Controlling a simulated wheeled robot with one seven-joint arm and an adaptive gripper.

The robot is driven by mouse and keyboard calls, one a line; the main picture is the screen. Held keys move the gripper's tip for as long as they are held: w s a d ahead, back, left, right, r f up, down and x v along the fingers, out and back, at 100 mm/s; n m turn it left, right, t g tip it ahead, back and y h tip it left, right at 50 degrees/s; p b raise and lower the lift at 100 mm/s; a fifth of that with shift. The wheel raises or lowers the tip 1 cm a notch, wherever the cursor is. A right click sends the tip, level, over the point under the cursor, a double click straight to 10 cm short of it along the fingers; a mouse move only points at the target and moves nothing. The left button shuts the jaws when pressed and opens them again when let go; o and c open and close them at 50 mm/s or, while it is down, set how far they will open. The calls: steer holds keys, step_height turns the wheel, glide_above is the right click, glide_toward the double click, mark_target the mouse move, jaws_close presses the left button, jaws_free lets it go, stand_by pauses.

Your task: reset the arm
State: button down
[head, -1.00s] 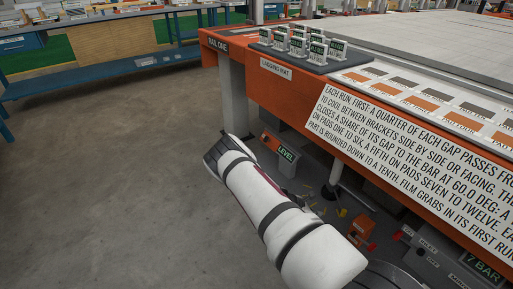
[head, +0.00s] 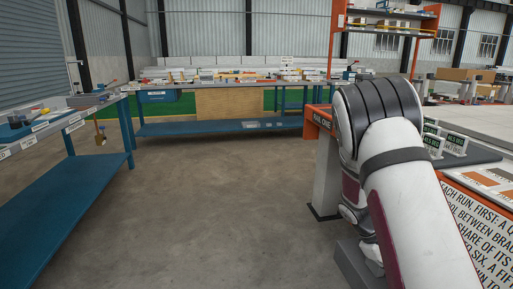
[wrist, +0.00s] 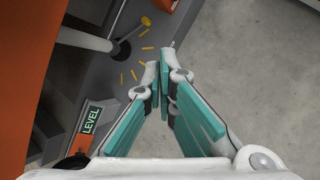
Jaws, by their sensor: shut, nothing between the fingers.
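My gripper (wrist: 164,92) shows in the wrist view with its teal-padded fingers brought together at the tips and nothing between them. It points down over grey floor and the base of the orange-sided bench. In the head view my white arm rises large at the right, in front of the orange bench; the gripper itself is hidden there.
The orange bench (head: 317,117) carries bracket blocks with green displays (head: 455,143) at right. A box marked LEVEL (wrist: 88,122) and a grey post (wrist: 85,40) stand close by the gripper. Blue workbenches (head: 65,185) line the left and back. Open floor (head: 210,200) lies between.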

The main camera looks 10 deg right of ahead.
steer(key=s+a+r+m+t+y, duration=0.1)
steer(key=s+a+r+m+y, duration=0.1)
steer(key=s+a+r, duration=0.65)
steer(key=s+a+r+m+y, duration=0.2)
steer(key=s+a+r+m, duration=0.3)
steer(key=r, duration=0.7)
steer(key=s+a+r+t+y, duration=0.1)
steer(key=s+a+r, duration=0.1)
steer(key=s+a, duration=0.6)
steer(key=s+a+r+t+y, duration=0.15)
steer(key=s+a, duration=0.25)
steer(key=s, duration=0.7)
step_height(320, 180, up, 35)
steer(key=n+t+p, duration=0.1)
steer(key=t+p, duration=0.2)
steer(key=p, duration=2.9)
steer(key=shift+d, duration=0.4)
steer(key=shift+s, duration=0.1)
